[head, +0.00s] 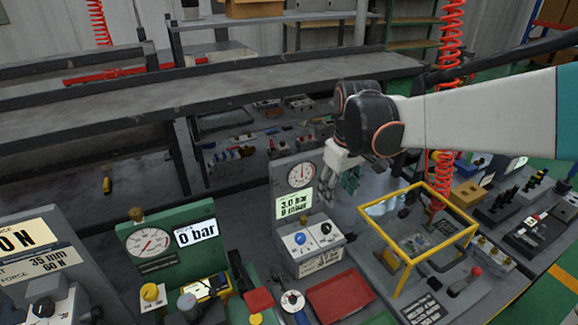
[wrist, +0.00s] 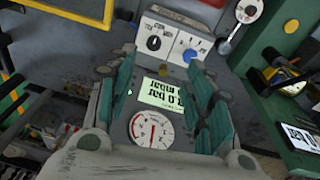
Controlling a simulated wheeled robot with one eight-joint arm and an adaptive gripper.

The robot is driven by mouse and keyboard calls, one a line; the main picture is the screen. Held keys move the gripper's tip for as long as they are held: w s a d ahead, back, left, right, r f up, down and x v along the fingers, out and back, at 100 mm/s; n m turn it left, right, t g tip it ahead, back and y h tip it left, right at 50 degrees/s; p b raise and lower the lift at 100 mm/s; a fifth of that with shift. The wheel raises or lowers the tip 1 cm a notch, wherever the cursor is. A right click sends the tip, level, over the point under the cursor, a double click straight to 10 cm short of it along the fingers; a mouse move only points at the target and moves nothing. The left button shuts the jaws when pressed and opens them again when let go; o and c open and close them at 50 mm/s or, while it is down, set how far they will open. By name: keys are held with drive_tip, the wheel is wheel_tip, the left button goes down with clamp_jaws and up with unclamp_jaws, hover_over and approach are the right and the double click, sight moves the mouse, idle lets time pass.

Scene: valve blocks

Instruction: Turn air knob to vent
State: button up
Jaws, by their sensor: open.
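A grey valve block (head: 316,259) stands in the middle of the bench, with a blue knob (head: 299,239) and a black knob (head: 326,228) on its sloped top. The wrist view shows them upside down, black knob (wrist: 154,43) left and blue knob (wrist: 189,55) right. Their labels are too small to read, so I cannot tell which is the air knob. A display reading about 3.0 bar (head: 293,203) and a round gauge (head: 301,175) stand behind them. My gripper (head: 350,182) is open and empty, above and behind the block's right side; its teal fingers (wrist: 163,62) spread apart, touching neither knob.
A yellow frame (head: 397,278) stands close on the right. A red tray (head: 340,292) lies in front. A green panel with gauge and 0 bar display (head: 196,232) stands left. A red coiled hose (head: 442,185) hangs behind the frame.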

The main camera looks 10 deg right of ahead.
drive_tip(key=n+g, duration=0.1)
hover_over(327, 226)
wheel_tip(327, 226, down, 3)
drive_tip(key=shift+g, duration=0.3)
wheel_tip(327, 226, down, 15)
drive_tip(key=b, duration=0.3)
drive_tip(key=shift+r, duration=0.1)
drive_tip(key=c, duration=1.1)
